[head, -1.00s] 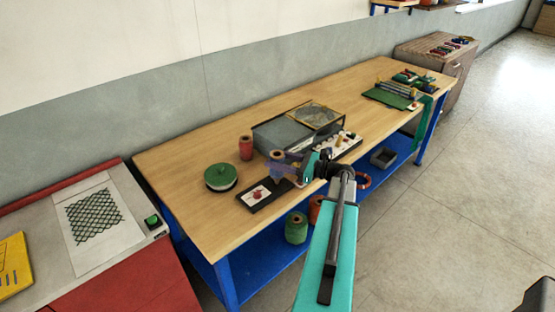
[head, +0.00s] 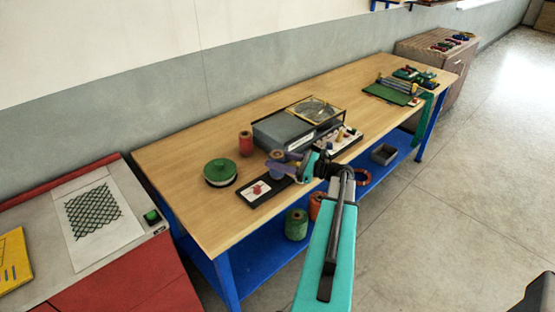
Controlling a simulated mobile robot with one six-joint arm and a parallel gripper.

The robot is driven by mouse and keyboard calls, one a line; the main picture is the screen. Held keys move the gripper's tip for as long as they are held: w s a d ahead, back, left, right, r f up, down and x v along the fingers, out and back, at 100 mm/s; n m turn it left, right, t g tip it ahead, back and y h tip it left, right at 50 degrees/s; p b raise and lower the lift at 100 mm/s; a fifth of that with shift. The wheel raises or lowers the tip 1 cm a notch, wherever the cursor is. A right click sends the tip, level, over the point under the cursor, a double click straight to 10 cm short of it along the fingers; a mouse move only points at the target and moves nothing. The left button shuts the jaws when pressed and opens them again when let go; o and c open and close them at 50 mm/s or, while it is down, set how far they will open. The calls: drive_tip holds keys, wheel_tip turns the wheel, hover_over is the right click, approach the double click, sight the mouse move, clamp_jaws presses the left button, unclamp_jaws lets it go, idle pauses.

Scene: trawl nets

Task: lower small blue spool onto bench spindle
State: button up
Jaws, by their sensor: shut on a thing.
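My gripper (head: 282,168) is at the bench's front edge, at the end of my teal arm, and is shut on the small blue spool (head: 277,156). The spool's brown end shows above the fingers, and its bluish body is partly covered by them. It looks close to upright, over or just behind the right end of a black base plate (head: 246,201) with a white card showing a red picture. I cannot make out the bench spindle; the gripper and spool may hide it. The gap between spool and plate cannot be judged.
A red spool (head: 246,143) and a round green-topped thing (head: 220,173) stand on the wooden bench (head: 178,161) left of the gripper. A grey box (head: 284,132) is behind it. A tray of small parts (head: 340,140) lies right. The bench's back left is clear.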

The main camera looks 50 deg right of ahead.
drive_tip(key=shift+f, duration=0.4)
drive_tip(key=o, duration=1.2)
drive_tip(key=b+v, duration=0.4)
drive_tip(key=v, duration=0.9)
drive_tip(key=shift+s+d, duration=0.2)
drive_tip(key=shift+s, duration=0.15)
drive_tip(key=shift+s, duration=0.15)
